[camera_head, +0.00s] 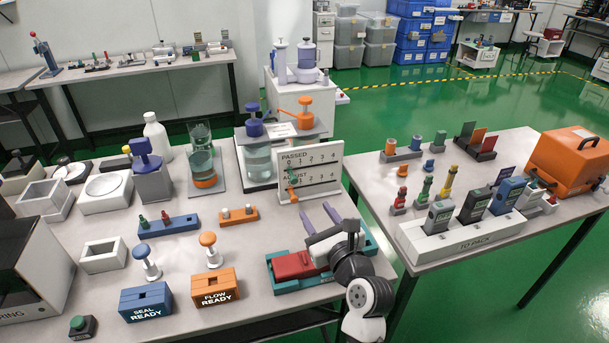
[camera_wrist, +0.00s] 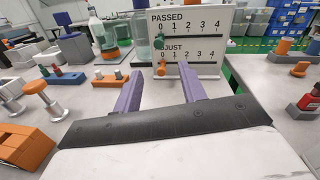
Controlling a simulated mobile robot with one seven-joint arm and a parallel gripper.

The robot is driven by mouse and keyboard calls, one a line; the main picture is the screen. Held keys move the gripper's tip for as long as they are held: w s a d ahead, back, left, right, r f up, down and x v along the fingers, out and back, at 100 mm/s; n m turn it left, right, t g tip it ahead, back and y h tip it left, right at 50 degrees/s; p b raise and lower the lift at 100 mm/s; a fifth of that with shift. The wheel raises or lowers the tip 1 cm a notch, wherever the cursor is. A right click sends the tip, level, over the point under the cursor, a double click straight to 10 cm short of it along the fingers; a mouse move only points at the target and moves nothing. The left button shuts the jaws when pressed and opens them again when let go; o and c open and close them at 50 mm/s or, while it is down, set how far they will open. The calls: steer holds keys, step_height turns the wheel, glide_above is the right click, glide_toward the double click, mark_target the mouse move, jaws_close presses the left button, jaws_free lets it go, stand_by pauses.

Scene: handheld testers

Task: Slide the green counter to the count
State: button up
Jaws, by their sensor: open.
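The white counter board (camera_head: 310,172) stands on the left table, with PASSED and ADJUST rows marked 0 to 4. The green counter (camera_wrist: 159,42) sits on the PASSED row, below the 0. An orange counter (camera_wrist: 161,68) sits on the ADJUST row, also below the 0. My gripper (camera_head: 314,206) is open and empty in front of the board. In the wrist view its two purple fingers (camera_wrist: 160,70) point at the board's left part, apart from both counters. A white TO PACK tray (camera_head: 462,242) on the right table holds upright handheld testers, with three showing at the front.
A red block (camera_head: 294,264) in a teal tray lies beside my gripper. An orange holder with two pegs (camera_head: 238,216) is left of the board. Glass jars (camera_head: 258,160) stand behind it. An orange case (camera_head: 570,158) is on the right table. A gap separates the tables.

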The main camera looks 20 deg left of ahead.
mark_target(295, 181)
steer(key=p+x, duration=0.1)
steer(key=x, duration=1.2)
steer(key=shift+w+a+p, duration=0.15)
steer(key=shift+a+p, duration=0.15)
steer(key=shift+a, duration=0.05)
jaws_close()
